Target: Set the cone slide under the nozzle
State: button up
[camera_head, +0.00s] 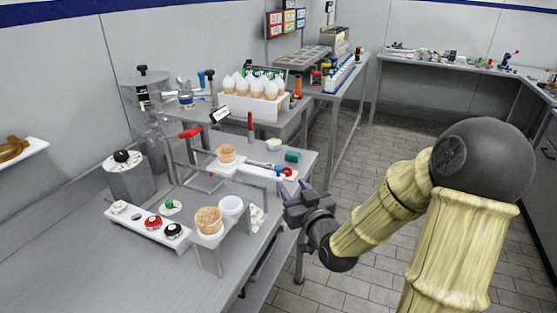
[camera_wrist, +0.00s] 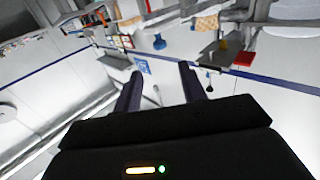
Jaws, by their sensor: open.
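A tan cone (camera_head: 226,154) stands on a small pale platform (camera_head: 240,168) on the side table, which may be the cone slide. A rod with blue and red ends (camera_head: 276,169) lies just right of it. I cannot clearly pick out the nozzle; a grey frame with a red handle (camera_head: 190,132) stands behind and left of the cone. My gripper (camera_head: 299,193) is open and empty, right of and nearer than the platform, apart from it. In the wrist view, the fingers (camera_wrist: 158,82) are spread with nothing between them. A blue knob (camera_wrist: 160,42) shows beyond them.
A raised stand (camera_head: 208,244) holds another tan cone (camera_head: 208,220) and a white cup (camera_head: 231,205) near my gripper's left. A rack (camera_head: 150,233) with several coloured knobs is further left. A white box (camera_head: 251,106) of cones stands behind. Floor is clear right of the table.

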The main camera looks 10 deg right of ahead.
aim_at(279, 170)
jog(key=w+p, duration=0.2)
jog(key=w, duration=0.1)
jog(key=w+a+p, duration=0.1)
jog(key=w+p, duration=0.1)
jog(key=w, duration=0.2)
jog(key=w+a+p, duration=0.1)
jog(key=w+p, duration=0.1)
jog(key=w, duration=0.1)
jog(key=shift+w+f, duration=0.1)
jog(key=shift+w, duration=0.25)
grip_shut()
